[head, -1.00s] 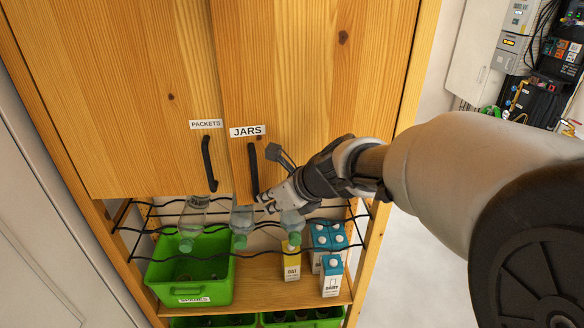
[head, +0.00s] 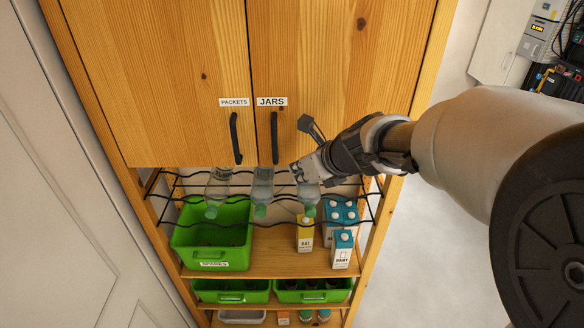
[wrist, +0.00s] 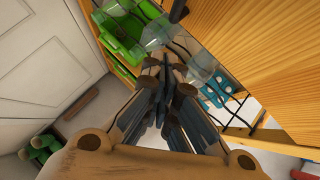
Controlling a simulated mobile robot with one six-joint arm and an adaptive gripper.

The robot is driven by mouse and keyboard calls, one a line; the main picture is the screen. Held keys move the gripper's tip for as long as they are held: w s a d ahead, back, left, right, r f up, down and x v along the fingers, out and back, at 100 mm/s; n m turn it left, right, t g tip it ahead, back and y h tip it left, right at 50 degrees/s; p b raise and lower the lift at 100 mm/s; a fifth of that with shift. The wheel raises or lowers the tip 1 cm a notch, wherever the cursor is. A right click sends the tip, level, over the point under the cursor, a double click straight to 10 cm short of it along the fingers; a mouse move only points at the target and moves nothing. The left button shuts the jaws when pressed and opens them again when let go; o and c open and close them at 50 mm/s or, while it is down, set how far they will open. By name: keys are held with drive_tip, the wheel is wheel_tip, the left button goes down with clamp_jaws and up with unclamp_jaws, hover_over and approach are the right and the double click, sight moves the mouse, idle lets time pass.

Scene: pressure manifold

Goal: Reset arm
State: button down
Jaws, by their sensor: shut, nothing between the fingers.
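My gripper (head: 298,175) is shut and empty. In the head view it is just right of the lower end of the black handle (head: 274,138) on the door labelled JARS (head: 272,101), in front of the cabinet. I cannot tell whether it touches the handle. In the wrist view the fingers (wrist: 172,92) are together, pointing towards the clear bottles. Both cabinet doors look shut. My arm reaches in from the right.
The PACKETS door handle (head: 235,138) is to the left. Clear bottles (head: 263,185) hang in a black wire rack under the doors. Below are a green bin (head: 210,245), a yellow carton (head: 305,233) and blue-white cartons (head: 342,250). Floor is free at right.

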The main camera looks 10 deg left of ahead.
drive_tip(key=d+f+v, duration=0.1)
drive_tip(key=v, duration=0.5)
drive_tip(key=s+d+f+n+h+b, duration=0.3)
drive_tip(key=s+d+f+n+b, duration=0.7)
drive_tip(key=s+f+n+b, duration=0.2)
drive_tip(key=s+d+f+n+g+h+b, duration=0.1)
drive_tip(key=s+d+f+n+h+b, duration=0.2)
drive_tip(key=s+d+f+n+b, duration=0.7)
wheel_tip(320, 180, down, 7)
drive_tip(key=s+n+b, duration=0.2)
drive_tip(key=n+b, duration=0.2)
drive_tip(key=shift+s+d+g+h, duration=0.2)
drive_tip(key=shift+s+g+h, duration=0.1)
drive_tip(key=shift+s+h, duration=0.1)
